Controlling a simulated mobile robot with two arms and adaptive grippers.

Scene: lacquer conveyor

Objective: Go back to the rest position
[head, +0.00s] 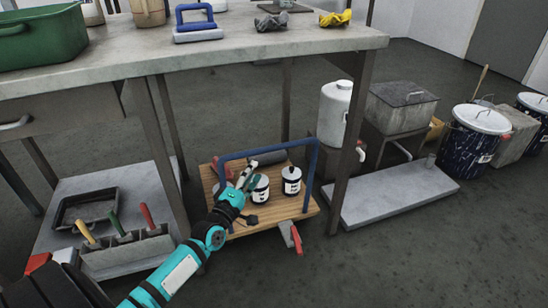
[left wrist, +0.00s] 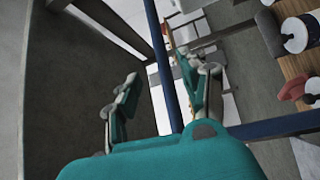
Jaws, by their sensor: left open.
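My teal left arm reaches in from the bottom of the head view. My left gripper (head: 247,176) is at the left side of the blue rail (head: 268,152) of a low wooden trolley (head: 240,229), close to a white-and-dark can (head: 260,190). In the left wrist view my left gripper (left wrist: 166,88) has its fingers spread apart, with nothing held between them. A blue bar (left wrist: 160,60) runs behind the gap between the fingers. Whether the gripper touches the rail, I cannot tell. My right gripper is in neither view.
A second can (head: 291,181) is on the trolley. A low shelf with a tool caddy (head: 128,253) is at left. A grey slab (head: 388,194) lies right. The floor at front right is clear.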

